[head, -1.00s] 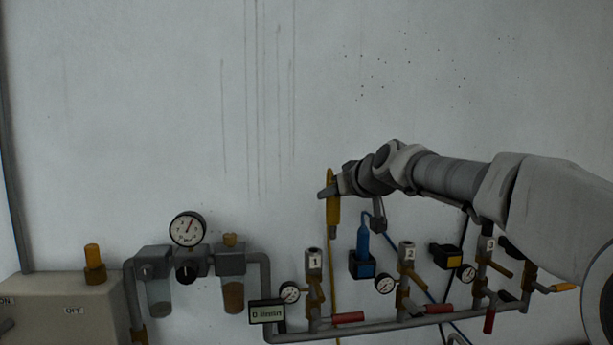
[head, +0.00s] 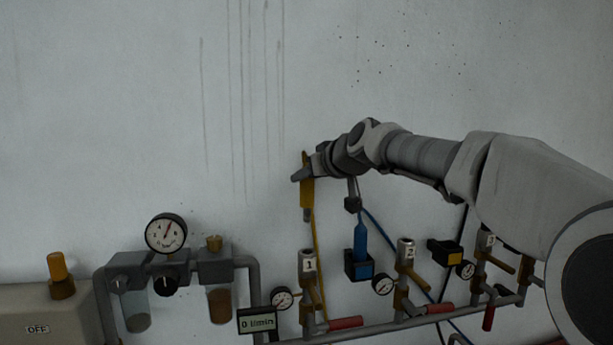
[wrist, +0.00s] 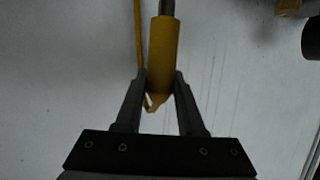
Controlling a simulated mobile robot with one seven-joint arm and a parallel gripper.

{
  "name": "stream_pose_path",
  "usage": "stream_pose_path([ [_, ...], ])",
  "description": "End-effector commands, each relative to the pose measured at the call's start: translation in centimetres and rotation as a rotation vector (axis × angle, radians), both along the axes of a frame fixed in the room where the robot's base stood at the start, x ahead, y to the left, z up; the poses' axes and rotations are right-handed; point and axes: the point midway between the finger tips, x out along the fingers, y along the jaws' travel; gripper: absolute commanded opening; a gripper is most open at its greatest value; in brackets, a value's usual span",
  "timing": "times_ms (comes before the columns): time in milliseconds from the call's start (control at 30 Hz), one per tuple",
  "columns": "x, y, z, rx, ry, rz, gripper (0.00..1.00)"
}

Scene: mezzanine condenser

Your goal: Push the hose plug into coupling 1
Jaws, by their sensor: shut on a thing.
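My gripper (head: 303,174) is shut on the yellow hose plug (head: 307,194), which hangs upright with its grey tip down. The wrist view shows the plug (wrist: 163,52) between both fingers (wrist: 161,88), with the yellow hose looping beside it. Coupling 1 (head: 308,262) is a grey upright socket with a "1" label on the pipe manifold. The plug tip is above coupling 1, apart from it by a clear gap, and roughly in line with it in the head view. Depth alignment cannot be told.
Coupling 2 (head: 405,252) and another coupling (head: 485,240) stand to the right. A blue plug (head: 361,238) sits in a holder (head: 358,268) between couplings 1 and 2. A gauge (head: 283,298), a "0 l/min" display (head: 258,321) and a red valve handle (head: 345,323) are near coupling 1.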

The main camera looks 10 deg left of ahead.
Motion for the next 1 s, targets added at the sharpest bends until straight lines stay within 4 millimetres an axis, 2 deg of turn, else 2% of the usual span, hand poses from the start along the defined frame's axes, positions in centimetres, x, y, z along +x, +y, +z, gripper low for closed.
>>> stream_pose_path([
  [300, -0.1, -0.1, 0.0, 0.003, -0.004, 0.0, 0.0],
  [800, -0.1, -0.1, -4.7, 0.004, -0.002, 0.001, 0.0],
  [1000, -0.2, -0.1, -5.7, 0.004, -0.002, 0.001, 0.0],
])
